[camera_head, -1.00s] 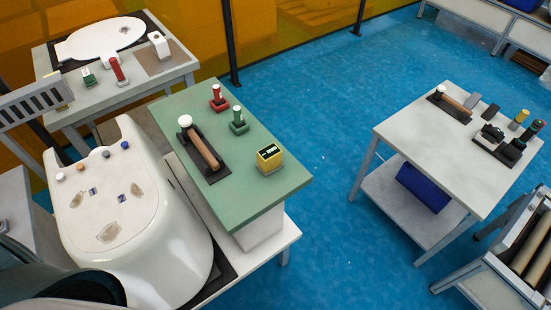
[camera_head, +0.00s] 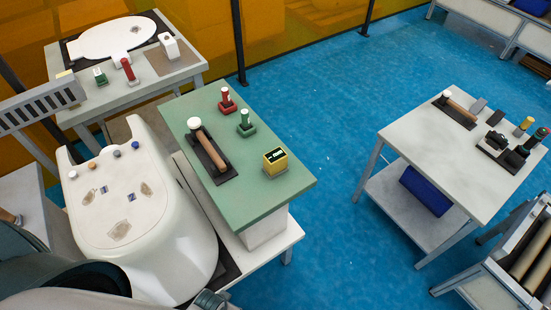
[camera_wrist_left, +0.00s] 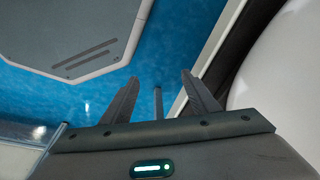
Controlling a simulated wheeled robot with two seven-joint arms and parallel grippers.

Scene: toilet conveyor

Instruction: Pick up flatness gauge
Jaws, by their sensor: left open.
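A yellow block with a dark display (camera_head: 275,161) stands at the front right of the green tabletop (camera_head: 240,196); it looks the most like a gauge, but no label confirms it. Behind it on the same top are a green-handled tool (camera_head: 245,123), a red-handled tool (camera_head: 227,100) and a wooden-handled tool with a white knob (camera_head: 209,148) on a dark plate. My left gripper (camera_wrist_left: 160,88) shows in the left wrist view with its two fingers apart and nothing between them, above blue floor. It is not clearly visible in the head view. My right gripper is not in view.
A white toilet body (camera_head: 140,230) stands left of the green top. A table behind it (camera_head: 145,92) holds a white lid (camera_head: 105,39) and small tools. A pale table at right (camera_head: 430,160) carries more tools. Blue floor (camera_head: 320,110) lies open between the tables.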

